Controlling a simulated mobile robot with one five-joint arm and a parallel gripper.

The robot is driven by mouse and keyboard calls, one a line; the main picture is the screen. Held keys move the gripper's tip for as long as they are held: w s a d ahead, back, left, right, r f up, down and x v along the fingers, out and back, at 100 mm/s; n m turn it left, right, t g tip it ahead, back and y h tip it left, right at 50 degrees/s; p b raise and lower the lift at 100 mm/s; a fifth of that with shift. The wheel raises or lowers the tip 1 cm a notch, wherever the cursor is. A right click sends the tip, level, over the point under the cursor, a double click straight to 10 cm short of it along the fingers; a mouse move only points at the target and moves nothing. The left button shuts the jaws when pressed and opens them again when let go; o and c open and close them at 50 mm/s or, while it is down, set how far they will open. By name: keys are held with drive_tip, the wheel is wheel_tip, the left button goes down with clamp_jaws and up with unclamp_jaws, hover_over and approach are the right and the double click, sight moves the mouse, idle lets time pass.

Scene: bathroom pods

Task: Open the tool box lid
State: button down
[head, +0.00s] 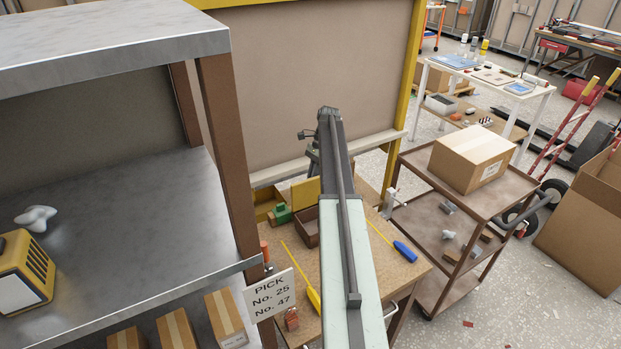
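No object is clearly recognisable as the tool box. A small brown open-topped box (306,228) stands on the wooden workbench, partly hidden by my arm. A yellow panel (305,193) stands upright just behind it; I cannot tell whether the two are joined. A red case (580,91) is on the floor far at the back right, too small to make out a lid. My arm reaches forward over the workbench. My gripper (313,160) is at its far end, mostly hidden behind the arm, above and beyond the brown box. Its fingers cannot be made out.
A metal shelf (130,230) stands close on the left. A brown cart (420,163) with a cardboard box (472,158) stands right. Floor shows at lower right.

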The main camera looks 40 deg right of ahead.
drive_tip(key=shift+w+a, duration=0.15)
drive_tip(key=shift+w, duration=0.1)
drive_tip(key=c, duration=1.8)
unclamp_jaws()
drive_tip(key=shift+s, duration=0.15)
drive_tip(key=shift+d, duration=0.2)
drive_tip(key=p+v, duration=0.7)
drive_tip(key=shift+d+r, duration=0.2)
drive_tip(key=shift+r, duration=0.1)
